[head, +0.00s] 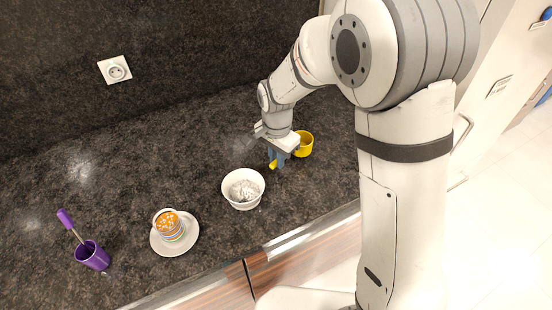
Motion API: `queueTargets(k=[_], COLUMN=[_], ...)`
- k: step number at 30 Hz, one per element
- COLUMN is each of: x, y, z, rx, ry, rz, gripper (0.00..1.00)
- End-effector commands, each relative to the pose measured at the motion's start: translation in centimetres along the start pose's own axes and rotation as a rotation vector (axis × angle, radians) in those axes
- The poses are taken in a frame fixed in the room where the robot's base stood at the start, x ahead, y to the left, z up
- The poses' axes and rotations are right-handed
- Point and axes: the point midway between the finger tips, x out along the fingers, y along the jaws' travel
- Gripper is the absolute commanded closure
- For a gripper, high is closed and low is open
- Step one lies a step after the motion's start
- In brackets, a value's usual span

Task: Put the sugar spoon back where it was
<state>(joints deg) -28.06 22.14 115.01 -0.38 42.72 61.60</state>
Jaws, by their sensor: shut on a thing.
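My gripper (276,157) points down over the dark counter, shut on a yellow piece (273,165) that looks like the handle end of the sugar spoon. The rest of the spoon is hidden behind the gripper or too small to make out. A yellow cup (306,150) stands just right of my gripper, partly hidden by the wrist. I cannot tell whether the spoon touches the cup. A white bowl (230,198) with whitish, grainy content stands to the left of and nearer than my gripper.
A cup (168,229) with an orange drink and pale bits stands on a white saucer (186,245). A purple cup (92,257) holding a purple-handled utensil (66,219) stands at far left. The counter (140,165) behind them is clear up to the wall socket (115,70).

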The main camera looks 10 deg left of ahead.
Motion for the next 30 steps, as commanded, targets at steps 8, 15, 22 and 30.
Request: queueTargets(k=[8,15,22,30], x=[1.8,2.2,2.0,2.0], y=[0.0,0.0,0.0,0.0], z=[0.0,-0.1,-0.1,-0.1], rx=[0.001,0.001,0.002,0.002], ry=[0.001,0.0,0.0,0.0], rz=[-0.001,-0.001,0.0,0.0], gripper=[1.0,1.0,0.69,0.65])
